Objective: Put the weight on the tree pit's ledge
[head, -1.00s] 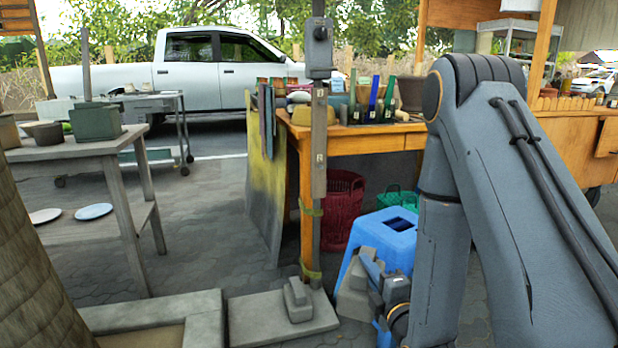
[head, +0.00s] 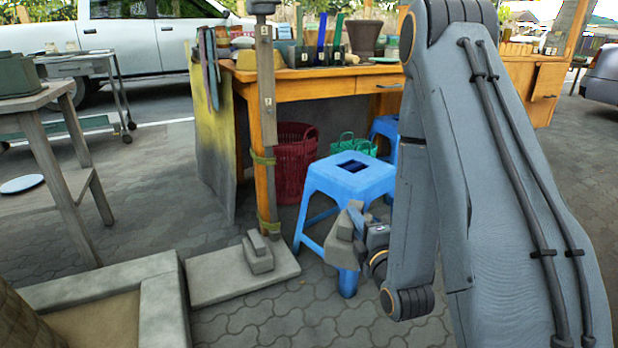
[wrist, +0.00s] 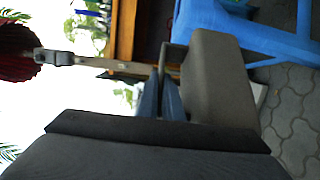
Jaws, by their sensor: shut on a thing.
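My gripper (head: 364,230) is shut on a grey, blocky weight (head: 342,238) and holds it in the air in front of a blue stool. In the wrist view the weight (wrist: 218,80) shows to the right of the dark blue-grey fingers (wrist: 160,98). The tree pit's ledge (head: 163,312) is a pale concrete border at the lower left, around a sandy bed (head: 95,325). It lies to the left of my gripper and well apart from it. The ledge's visible top is bare. Part of the pit is cut off by the frame edge.
A concrete slab (head: 215,278) with a stepped grey block (head: 258,254) on it lies between ledge and gripper, at the foot of a post (head: 267,110). The blue stool (head: 345,180) stands close behind the weight. A grey table (head: 50,150) is at left. Paving in front is free.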

